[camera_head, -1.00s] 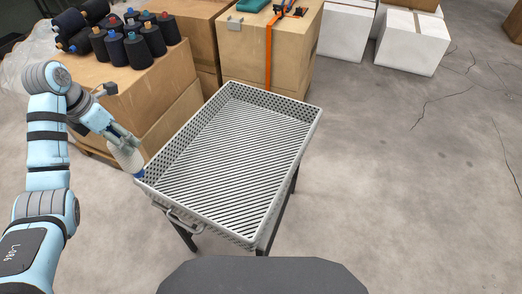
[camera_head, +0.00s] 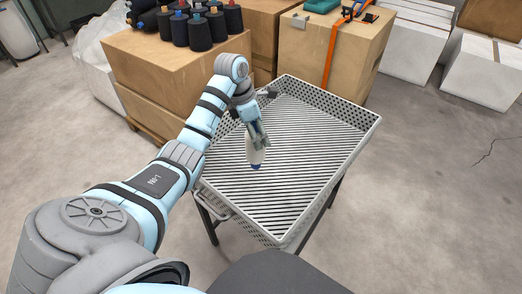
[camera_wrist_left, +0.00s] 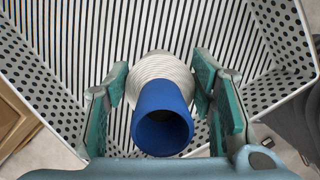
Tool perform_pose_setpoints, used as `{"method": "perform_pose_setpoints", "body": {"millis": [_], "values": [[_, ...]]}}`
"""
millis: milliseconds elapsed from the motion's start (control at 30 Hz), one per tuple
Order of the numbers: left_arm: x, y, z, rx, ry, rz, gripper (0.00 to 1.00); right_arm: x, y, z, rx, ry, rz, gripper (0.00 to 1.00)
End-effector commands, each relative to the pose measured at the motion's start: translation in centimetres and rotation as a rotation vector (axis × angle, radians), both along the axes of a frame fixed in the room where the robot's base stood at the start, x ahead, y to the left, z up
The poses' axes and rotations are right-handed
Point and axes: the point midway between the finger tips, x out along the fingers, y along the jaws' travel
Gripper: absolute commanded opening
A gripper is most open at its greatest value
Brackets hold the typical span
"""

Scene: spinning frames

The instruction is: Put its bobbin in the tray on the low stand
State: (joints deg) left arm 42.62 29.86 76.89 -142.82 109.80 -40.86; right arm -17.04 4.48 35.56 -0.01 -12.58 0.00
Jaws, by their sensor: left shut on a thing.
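A bobbin (camera_head: 256,156) with white yarn and a blue core hangs in my left gripper (camera_head: 258,143), over the left part of the tray. In the left wrist view the bobbin (camera_wrist_left: 163,112) shows its blue end towards me, between the two green-padded fingers of my gripper (camera_wrist_left: 163,95). The fingers are shut on it. The grey perforated tray (camera_head: 352,137) sits on a low stand with dark legs (camera_head: 330,192); its slatted floor is bare. I cannot tell exactly how high the bobbin is above the floor. My right gripper is out of view.
Cartons (camera_head: 150,70) stand behind the tray at the left, topped with several dark bobbins (camera_head: 200,30). Another carton (camera_head: 325,60) with an orange strap stands at the back. White boxes (camera_head: 485,75) are at the back right. The floor to the right is clear.

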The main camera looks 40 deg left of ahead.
Motion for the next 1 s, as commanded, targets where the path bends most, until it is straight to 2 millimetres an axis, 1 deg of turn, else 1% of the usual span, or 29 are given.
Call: {"method": "perform_pose_setpoints", "body": {"millis": [33,167,300,367,567,700,733,800,833,1000], "values": [[0.0,0.0,-0.8,0.001,0.001,0.000,0.00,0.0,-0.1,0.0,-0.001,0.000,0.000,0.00],[0.0,0.0,-2.2,0.001,0.000,0.000,0.00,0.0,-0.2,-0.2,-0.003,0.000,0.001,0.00],[-0.1,0.0,-5.0,0.001,0.002,0.001,0.00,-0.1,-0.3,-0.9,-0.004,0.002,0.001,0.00],[0.0,0.0,-5.8,0.002,-0.001,0.001,0.00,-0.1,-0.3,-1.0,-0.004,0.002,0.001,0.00],[0.0,0.1,-5.8,0.002,-0.003,0.001,0.00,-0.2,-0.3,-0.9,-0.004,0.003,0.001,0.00],[0.0,0.1,-6.2,0.002,-0.003,0.001,0.00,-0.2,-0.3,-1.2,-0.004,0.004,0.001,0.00],[0.0,0.1,-6.2,0.002,-0.001,0.001,0.55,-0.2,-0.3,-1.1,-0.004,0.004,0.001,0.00],[0.0,0.1,-6.1,0.002,-0.001,0.001,0.66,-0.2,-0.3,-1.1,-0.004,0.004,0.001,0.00],[0.0,0.1,-6.1,0.002,-0.001,0.001,0.70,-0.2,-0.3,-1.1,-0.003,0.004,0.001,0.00],[0.0,0.1,-6.1,0.002,-0.001,0.001,0.70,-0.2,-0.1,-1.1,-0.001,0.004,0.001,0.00]]}}
